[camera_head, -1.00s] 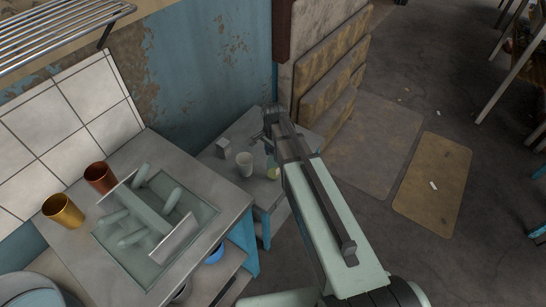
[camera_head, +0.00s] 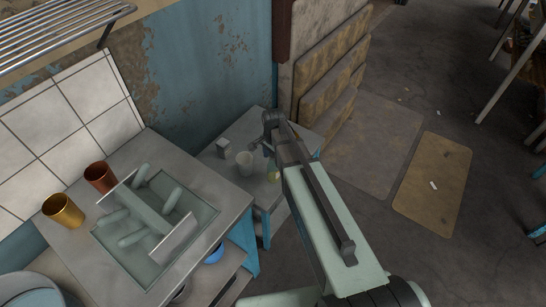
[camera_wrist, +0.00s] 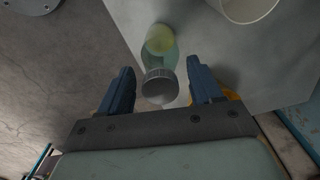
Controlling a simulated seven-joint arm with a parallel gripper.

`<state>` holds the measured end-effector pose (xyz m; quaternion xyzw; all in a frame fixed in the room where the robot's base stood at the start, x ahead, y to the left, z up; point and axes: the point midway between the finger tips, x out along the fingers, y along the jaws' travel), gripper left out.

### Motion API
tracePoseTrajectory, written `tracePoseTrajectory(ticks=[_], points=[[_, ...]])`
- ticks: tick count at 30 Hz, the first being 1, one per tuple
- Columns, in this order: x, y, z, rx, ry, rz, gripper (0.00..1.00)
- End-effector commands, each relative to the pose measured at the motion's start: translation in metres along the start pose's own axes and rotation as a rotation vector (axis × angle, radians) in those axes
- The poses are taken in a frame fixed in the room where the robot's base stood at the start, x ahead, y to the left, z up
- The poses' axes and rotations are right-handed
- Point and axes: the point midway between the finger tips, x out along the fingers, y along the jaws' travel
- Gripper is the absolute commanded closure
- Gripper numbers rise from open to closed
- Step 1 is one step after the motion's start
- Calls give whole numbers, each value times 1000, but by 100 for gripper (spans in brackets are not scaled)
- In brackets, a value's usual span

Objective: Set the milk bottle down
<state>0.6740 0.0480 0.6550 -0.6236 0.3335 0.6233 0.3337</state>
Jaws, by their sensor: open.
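The milk bottle (camera_wrist: 160,60) is clear greenish with a yellow lower part and a grey cap. In the wrist view it lies between the two fingers of my gripper (camera_wrist: 160,68), cap toward the camera, with gaps visible on both sides. My gripper is open. In the head view the bottle (camera_head: 273,174) appears upright on the low grey table (camera_head: 228,178), near its edge, partly hidden by my arm. I cannot tell its exact base contact.
A counter with a sink (camera_head: 205,212), an orange-brown cup (camera_head: 100,177) and a gold cup (camera_head: 64,210) is at left. Stacked panels (camera_head: 330,75) stand behind.

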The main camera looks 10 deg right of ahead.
Motion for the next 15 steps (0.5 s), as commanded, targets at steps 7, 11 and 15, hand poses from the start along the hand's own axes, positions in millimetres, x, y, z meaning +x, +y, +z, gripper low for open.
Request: tracePoseTrajectory(ticks=[7,11,15], points=[[-3,0,0,0,0,0,36],[-14,0,0,0,0,-1,36],[-33,0,0,0,1,-2,36]])
